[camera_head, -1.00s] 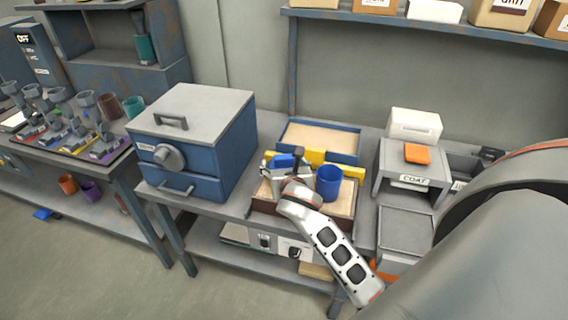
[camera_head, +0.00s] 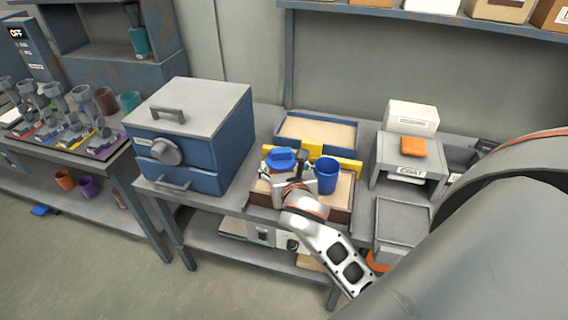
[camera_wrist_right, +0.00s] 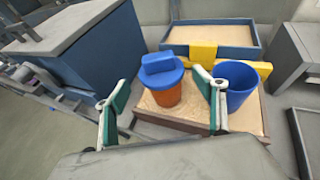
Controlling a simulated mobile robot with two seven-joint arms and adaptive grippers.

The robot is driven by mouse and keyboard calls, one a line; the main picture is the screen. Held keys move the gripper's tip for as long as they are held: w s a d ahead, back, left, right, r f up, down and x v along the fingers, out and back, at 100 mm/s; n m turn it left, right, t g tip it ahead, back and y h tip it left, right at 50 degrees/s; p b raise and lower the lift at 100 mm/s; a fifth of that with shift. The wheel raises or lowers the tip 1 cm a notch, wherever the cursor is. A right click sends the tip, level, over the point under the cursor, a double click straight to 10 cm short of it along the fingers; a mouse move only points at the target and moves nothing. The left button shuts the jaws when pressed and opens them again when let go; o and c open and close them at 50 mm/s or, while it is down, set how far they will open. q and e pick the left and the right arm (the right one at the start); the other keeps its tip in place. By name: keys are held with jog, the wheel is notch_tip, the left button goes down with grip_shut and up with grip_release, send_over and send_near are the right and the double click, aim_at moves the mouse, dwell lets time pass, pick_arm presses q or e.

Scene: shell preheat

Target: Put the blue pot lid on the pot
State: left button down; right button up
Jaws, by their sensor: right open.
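The blue pot lid (camera_wrist_right: 160,70) with its block-shaped handle rests on top of the orange pot (camera_wrist_right: 165,95) in the right wrist view. The lid also shows in the head view (camera_head: 281,158), where my right gripper hides most of the pot. My right gripper (camera_wrist_right: 160,80) is open, with green-padded fingers apart and nothing between the pads; the lid and pot stand just beyond them. In the head view, my right gripper (camera_head: 290,175) is in front of the pot. My left gripper is not in view.
An open blue cup (camera_head: 327,176) stands right of the pot on the sand-coloured tray (camera_head: 343,192). A yellow bracket (camera_head: 350,167) and a sand-filled blue box (camera_head: 317,133) are behind. The blue furnace (camera_head: 195,138) is left. A grey COAT stand (camera_head: 407,172) is right.

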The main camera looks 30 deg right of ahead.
jog(key=shift+v, duration=1.55)
jog(key=s+a+f+m+g+y, duration=0.1)
jog(key=s+a+f+m+y, duration=0.25)
jog(key=f+m, duration=0.35)
jog(key=s+a+f+m+y, duration=0.2)
jog(key=a+f+m, duration=0.25)
jog(key=f, duration=0.45)
jog(key=s+a+f+m+g+y, duration=0.1)
jog(key=s+a+f+m+y, duration=0.1)
jog(key=s+f+m, duration=0.9)
jog(key=m, duration=0.4)
jog(key=shift+a+f, duration=0.25)
jog(key=shift+f, duration=0.1)
